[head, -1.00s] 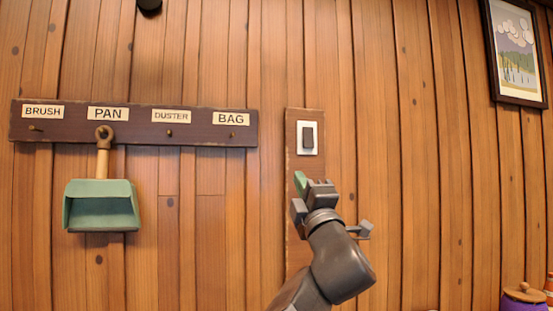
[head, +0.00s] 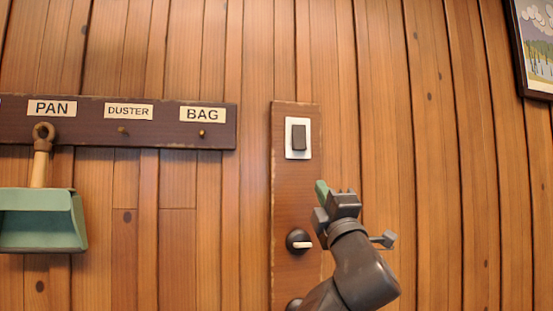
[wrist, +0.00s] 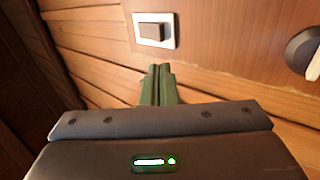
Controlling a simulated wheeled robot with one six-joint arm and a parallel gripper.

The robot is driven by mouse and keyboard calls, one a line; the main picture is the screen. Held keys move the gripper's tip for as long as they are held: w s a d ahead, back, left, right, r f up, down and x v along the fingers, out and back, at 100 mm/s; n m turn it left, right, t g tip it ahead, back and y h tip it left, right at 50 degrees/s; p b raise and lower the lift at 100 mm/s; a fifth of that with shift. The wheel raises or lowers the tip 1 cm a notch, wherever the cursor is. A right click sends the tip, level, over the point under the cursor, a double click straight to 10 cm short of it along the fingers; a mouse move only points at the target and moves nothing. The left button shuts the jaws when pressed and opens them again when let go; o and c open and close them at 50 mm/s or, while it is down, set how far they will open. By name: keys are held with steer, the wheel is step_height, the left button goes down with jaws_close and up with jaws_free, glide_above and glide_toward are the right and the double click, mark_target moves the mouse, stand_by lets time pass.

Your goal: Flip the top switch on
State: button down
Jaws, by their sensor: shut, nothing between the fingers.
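The top switch (head: 298,138) is a dark rocker on a white plate, near the top of a wooden panel (head: 283,190) on the wall. It also shows in the wrist view (wrist: 152,31), just beyond my fingertips. My gripper (head: 321,188) is shut and empty, with green fingers pointing up. In the head view it appears below and slightly right of the switch, apart from it. The fingers also show in the wrist view (wrist: 158,70), pressed together. I cannot tell whether the rocker is on or off.
Lower on the panel is a round dark knob with a white lever (head: 300,241); another dark round part (head: 293,304) is partly cut off below. Left hangs a labelled peg rail (head: 170,138) with a green dustpan (head: 42,222). A framed picture (head: 535,45) hangs right.

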mark_target(299, 150)
steer(key=p+x, duration=0.4)
steer(key=x, duration=0.9)
steer(key=shift+r+p, duration=0.1)
steer(key=shift+p, duration=0.3)
steer(key=shift+w+r, duration=0.2)
steer(key=shift+w, duration=0.15)
steer(key=shift+a+f, duration=0.1)
steer(key=shift+w+b, duration=0.3)
steer(key=shift+b, duration=0.25)
steer(key=shift+w, duration=0.15)
